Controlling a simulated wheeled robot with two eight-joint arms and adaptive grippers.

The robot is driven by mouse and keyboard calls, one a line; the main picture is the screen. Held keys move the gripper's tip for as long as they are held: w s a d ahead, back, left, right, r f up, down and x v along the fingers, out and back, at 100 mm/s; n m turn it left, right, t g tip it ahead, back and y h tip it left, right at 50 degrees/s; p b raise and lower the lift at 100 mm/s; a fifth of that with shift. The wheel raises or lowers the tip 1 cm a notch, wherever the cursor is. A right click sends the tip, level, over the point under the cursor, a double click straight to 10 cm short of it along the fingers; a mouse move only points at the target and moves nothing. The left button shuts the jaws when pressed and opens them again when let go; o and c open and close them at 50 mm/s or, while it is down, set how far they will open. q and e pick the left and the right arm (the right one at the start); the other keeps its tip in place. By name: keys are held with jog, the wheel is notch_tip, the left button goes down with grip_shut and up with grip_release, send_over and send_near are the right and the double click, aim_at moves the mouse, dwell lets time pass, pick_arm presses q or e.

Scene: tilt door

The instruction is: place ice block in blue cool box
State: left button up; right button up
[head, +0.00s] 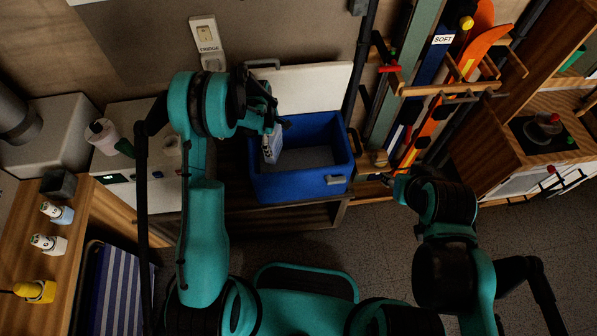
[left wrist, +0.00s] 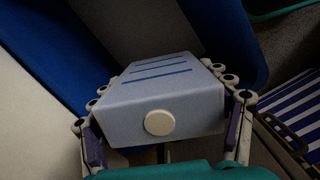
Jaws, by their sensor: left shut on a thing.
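The ice block is a pale blue-white block with dark blue stripes and a round cap. It shows in the left wrist view (left wrist: 165,95) and in the head view (head: 271,147). My left gripper (head: 272,128) is shut on it, with a finger on each side in the left wrist view (left wrist: 165,118). The blue cool box (head: 300,187) stands open in the middle of the head view, its white lid (head: 315,88) raised at the back. The block is over the box's left part; its exact height is unclear. My right gripper (head: 397,185) is right of the box; its fingers are unclear.
A wooden bench (head: 325,213) bears the box. Skis and a rack (head: 450,88) stand at the right. A wooden counter (head: 20,225) with small bottles is at the left. A switch labelled FRIDGE (head: 207,40) is on the wall. The floor (head: 390,235) in front is clear.

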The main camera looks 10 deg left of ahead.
aim_at(276, 150)
pick_arm(q)
jog(key=f+n, duration=0.1)
jog(key=f, duration=0.1)
jog(key=w+f+n, duration=0.1)
jog(key=f+n, duration=0.2)
jog(key=f, duration=0.2)
jog(key=shift+w+f+n+t+b, duration=0.1)
jog(key=shift+w+n+t+b, duration=0.2)
jog(key=shift+n+b, duration=0.1)
jog(key=shift+f+b, duration=1.95)
jog(key=shift+f, duration=2.9)
jog(key=shift+r, duration=0.1)
jog(key=o, duration=1.5)
